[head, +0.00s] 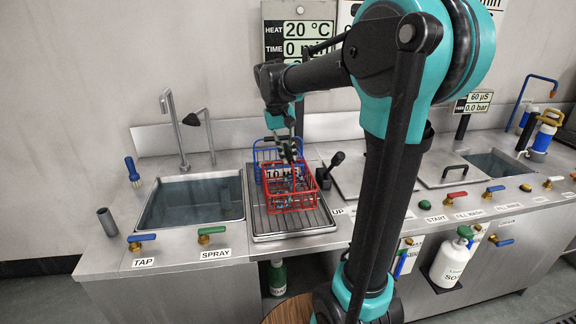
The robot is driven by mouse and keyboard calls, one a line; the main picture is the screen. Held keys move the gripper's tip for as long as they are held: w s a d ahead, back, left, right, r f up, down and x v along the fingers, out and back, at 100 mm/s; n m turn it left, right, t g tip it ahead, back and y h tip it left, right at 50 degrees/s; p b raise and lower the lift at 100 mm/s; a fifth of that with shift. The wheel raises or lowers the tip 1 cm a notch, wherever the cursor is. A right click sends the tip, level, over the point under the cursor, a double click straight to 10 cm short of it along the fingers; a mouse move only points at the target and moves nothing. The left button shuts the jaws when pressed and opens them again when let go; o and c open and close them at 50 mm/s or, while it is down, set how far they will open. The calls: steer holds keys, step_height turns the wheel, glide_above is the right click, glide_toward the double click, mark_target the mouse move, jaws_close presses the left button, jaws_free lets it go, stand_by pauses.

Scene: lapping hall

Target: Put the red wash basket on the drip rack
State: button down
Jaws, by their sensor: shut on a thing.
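The red wash basket (290,203) is a wire basket with a white label, seen in the head view over the drip rack (262,222). The drip rack is a ribbed metal tray to the right of the left sink. My gripper (289,152) is above the red basket, pointing down and shut on it, probably at its handle, which is partly hidden by the fingers. I cannot tell whether the basket's bottom touches the rack or hangs just above it.
A blue wire basket (264,152) stands on the rack behind the red one. The left sink (192,200) holds water, with a tap (174,120) behind. A black lever (332,166) rises close right of the rack. The rack's front left part is bare.

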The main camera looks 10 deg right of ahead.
steer(key=shift+f, duration=2.15)
steer(key=c, duration=1.5)
jaws_free()
steer(key=r, duration=0.4)
steer(key=a+r, duration=0.1)
steer(key=r, duration=0.3)
steer(key=a+r, duration=0.1)
steer(key=r, duration=0.3)
steer(key=shift+a, duration=0.15)
